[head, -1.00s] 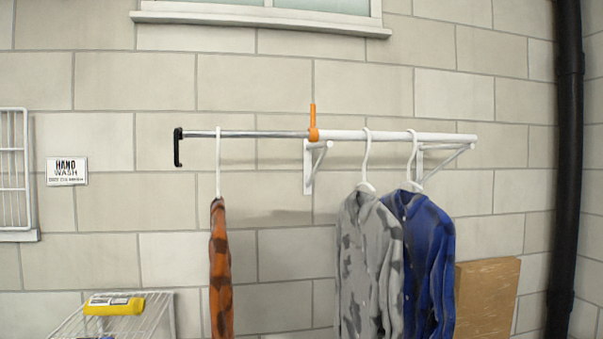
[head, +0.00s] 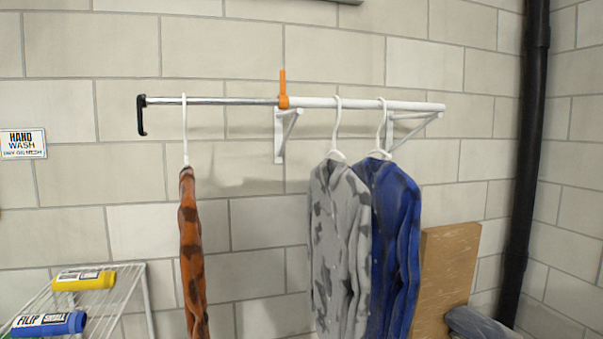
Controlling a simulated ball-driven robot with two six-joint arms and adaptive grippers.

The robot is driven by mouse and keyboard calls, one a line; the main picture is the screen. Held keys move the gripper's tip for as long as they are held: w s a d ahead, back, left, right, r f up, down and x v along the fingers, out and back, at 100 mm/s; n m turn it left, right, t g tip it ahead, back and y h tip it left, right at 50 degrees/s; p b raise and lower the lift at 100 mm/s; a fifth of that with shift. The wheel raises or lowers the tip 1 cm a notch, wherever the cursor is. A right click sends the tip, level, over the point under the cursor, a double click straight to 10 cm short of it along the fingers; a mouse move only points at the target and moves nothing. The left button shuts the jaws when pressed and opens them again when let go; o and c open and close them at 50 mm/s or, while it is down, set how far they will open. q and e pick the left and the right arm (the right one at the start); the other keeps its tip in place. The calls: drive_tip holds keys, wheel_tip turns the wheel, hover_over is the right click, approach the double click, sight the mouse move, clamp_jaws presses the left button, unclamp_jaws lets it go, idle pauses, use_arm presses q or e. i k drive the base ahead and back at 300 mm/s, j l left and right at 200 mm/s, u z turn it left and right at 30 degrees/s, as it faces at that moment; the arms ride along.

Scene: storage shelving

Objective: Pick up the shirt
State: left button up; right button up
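Three garments hang on white hangers from a wall rail (head: 360,103). An orange-brown patterned shirt (head: 191,250) hangs edge-on at the left, on the thin metal part of the rail. A grey patterned shirt (head: 333,240) and a blue shirt (head: 393,235) hang close together at the right, on the white part, with the grey one partly covering the blue one. Their lower ends are near or beyond the picture's bottom edge. Neither of my grippers shows in the head view.
A wire rack (head: 134,290) at the lower left bears a yellow roll (head: 84,281) and a blue roll (head: 48,323). A brown board (head: 445,270) leans on the wall at the right, with a grey object (head: 478,325) beside it. A black pipe (head: 525,170) runs up the wall.

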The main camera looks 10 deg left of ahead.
sight(396, 209)
drive_tip(key=i+l+u, duration=0.1)
drive_tip(key=i+u, duration=0.3)
drive_tip(key=i+l+u, duration=0.35)
drive_tip(key=i+j, duration=0.1)
drive_tip(key=i, duration=0.05)
